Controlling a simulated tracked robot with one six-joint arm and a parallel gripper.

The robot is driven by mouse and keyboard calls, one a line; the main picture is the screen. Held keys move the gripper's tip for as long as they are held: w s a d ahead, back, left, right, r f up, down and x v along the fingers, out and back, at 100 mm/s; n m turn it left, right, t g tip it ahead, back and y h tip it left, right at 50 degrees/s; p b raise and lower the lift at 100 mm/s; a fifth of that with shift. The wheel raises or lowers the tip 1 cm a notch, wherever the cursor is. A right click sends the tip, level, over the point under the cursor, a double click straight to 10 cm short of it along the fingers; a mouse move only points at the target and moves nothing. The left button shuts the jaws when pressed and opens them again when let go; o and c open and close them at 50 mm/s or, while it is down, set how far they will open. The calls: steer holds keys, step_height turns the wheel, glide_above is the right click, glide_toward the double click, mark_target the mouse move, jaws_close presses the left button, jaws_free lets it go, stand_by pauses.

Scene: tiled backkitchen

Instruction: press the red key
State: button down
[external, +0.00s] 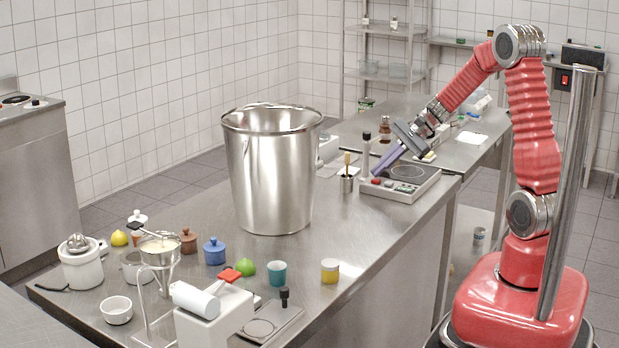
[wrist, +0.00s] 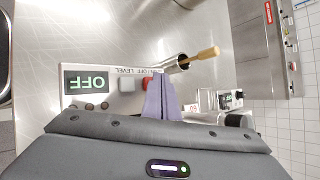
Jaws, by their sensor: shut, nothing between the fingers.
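The red key (wrist: 145,83) is on the front panel of a light-coloured appliance (wrist: 72,73). In the wrist view it shows just left of my gripper's fingertips (wrist: 159,82), which cover part of it. A grey key (wrist: 127,84) is beside it, and a display (wrist: 86,82) reads OFF. In the external view the appliance (external: 402,196) has a round dark top plate, and my gripper (external: 377,172) points down at its left front part. The purple fingers are shut with nothing between them. I cannot tell whether they touch the panel or the key.
A small metal pot with a wooden-handled brush (external: 346,184) stands just left of the appliance. A large steel pot (external: 270,175) stands further left. A dark-capped post (external: 366,150) rises behind my fingers. Several small items crowd the counter's near end.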

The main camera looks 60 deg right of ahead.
steer(key=shift+r, duration=0.5)
steer(key=shift+r, duration=0.15)
step_height(320, 180, up, 6)
steer(key=shift+f, duration=0.15)
stand_by(0.6)
